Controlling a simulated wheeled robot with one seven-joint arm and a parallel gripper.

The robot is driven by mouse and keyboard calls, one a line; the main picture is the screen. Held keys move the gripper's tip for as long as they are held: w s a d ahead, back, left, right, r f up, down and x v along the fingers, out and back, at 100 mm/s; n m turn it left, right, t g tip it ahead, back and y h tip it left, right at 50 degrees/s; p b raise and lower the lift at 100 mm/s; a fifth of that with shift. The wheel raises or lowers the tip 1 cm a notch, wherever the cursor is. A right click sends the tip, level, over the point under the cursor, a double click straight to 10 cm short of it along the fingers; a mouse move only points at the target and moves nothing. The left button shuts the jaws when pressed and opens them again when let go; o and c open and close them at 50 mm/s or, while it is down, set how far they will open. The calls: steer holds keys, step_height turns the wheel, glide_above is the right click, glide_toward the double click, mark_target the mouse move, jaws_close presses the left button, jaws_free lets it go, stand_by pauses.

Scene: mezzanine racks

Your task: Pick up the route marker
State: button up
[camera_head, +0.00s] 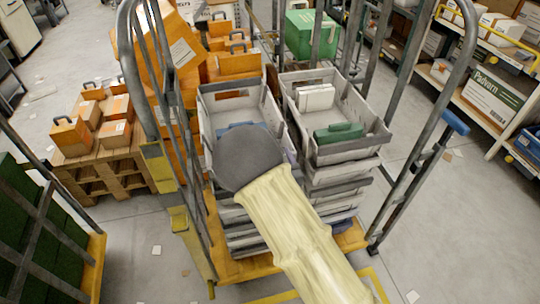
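I cannot tell which thing is the route marker; nothing in view shows a readable marker label. Two stacks of grey crates stand on a cart. The top right crate (344,153) holds a white item (315,97) and a green item (338,132). The top left crate (232,88) holds a blue item (236,127), partly covered by my arm. My arm, in a pale yellow sleeve with a dark round end, reaches over the left stack. My gripper's fingers do not show, and the arm hides part of the left crate.
The cart has grey upright rails (420,140) and an orange base (240,268). Orange boxes (118,108) sit on a wooden pallet (122,178) at left. A green box (311,35) is behind. Shelves with cartons (492,98) line the right. Floor between cart and shelves is mostly clear.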

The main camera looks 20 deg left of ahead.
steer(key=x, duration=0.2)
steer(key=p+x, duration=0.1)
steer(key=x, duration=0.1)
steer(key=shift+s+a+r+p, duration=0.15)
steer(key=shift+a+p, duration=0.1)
steer(key=shift+p, duration=0.05)
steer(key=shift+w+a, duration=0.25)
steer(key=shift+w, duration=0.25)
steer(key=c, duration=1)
